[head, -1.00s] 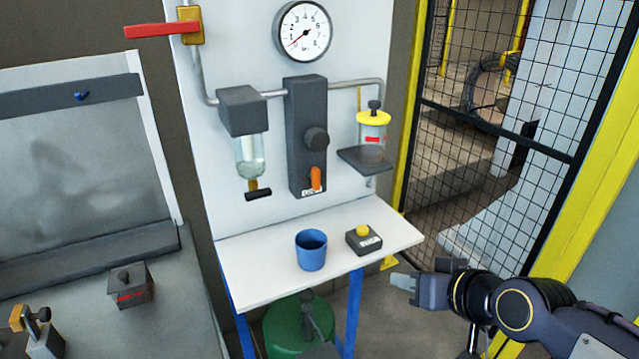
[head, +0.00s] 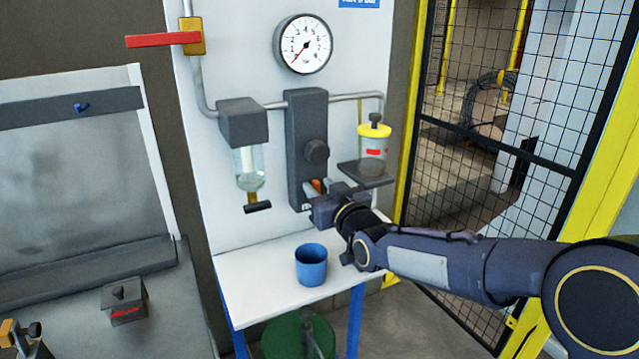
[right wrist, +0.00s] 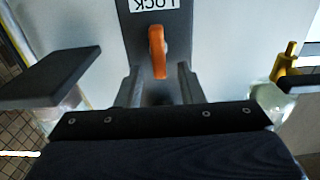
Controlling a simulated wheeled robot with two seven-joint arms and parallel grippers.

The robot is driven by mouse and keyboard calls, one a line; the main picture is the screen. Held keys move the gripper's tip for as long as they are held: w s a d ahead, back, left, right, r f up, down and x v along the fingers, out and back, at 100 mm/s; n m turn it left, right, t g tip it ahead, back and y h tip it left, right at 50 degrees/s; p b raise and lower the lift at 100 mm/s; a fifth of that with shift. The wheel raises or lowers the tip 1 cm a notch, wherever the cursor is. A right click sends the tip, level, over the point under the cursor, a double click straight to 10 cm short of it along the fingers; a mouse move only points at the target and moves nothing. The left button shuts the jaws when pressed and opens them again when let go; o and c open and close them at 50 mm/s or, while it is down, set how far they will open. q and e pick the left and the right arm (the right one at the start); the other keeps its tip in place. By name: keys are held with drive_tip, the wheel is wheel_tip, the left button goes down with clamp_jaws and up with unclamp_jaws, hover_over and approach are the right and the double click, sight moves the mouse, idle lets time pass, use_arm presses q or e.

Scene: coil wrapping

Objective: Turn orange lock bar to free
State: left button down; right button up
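The orange lock bar (head: 316,186) is at the foot of the dark regulator block (head: 305,130) on the white panel, partly hidden by my right gripper. In the right wrist view the orange lock bar (right wrist: 157,52) stands near upright in the picture, beside a LOCK label (right wrist: 155,4) that appears upside down. My right gripper (head: 316,192) is in front of the block. Its two fingers (right wrist: 159,78) are apart, with the bar seen beyond and between their tips. I cannot tell that either finger touches it. My left gripper is not in view.
A blue cup (head: 311,265) stands on the white shelf (head: 255,285) below. A clear bowl with a drain (head: 249,165) hangs left of the block, and a yellow-topped oiler (head: 374,140) with a dark plate (head: 366,172) is close on the right. A mesh fence (head: 470,170) is further right.

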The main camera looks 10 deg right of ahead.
drive_tip(key=shift+w+a, duration=0.15)
drive_tip(key=shift+w, duration=0.3)
drive_tip(key=shift+c, duration=0.4)
clamp_jaws()
drive_tip(key=shift+s+a+f+n+b, duration=0.1)
drive_tip(key=shift+a+f+n+b, duration=0.25)
drive_tip(key=shift+n+b, duration=2.5)
drive_tip(key=shift+s+a+f+n+b, duration=0.15)
drive_tip(key=shift+a+f+n+b, duration=0.2)
drive_tip(key=shift+n+b, duration=2.45)
drive_tip(key=shift+s+a+f+n+b, duration=0.1)
drive_tip(key=shift+a+f+n+b, duration=0.25)
drive_tip(key=shift+n+b, duration=2.45)
drive_tip(key=shift+d+n+p, duration=0.1)
drive_tip(key=shift+n+p, duration=0.45)
drive_tip(key=shift+n, duration=0.1)
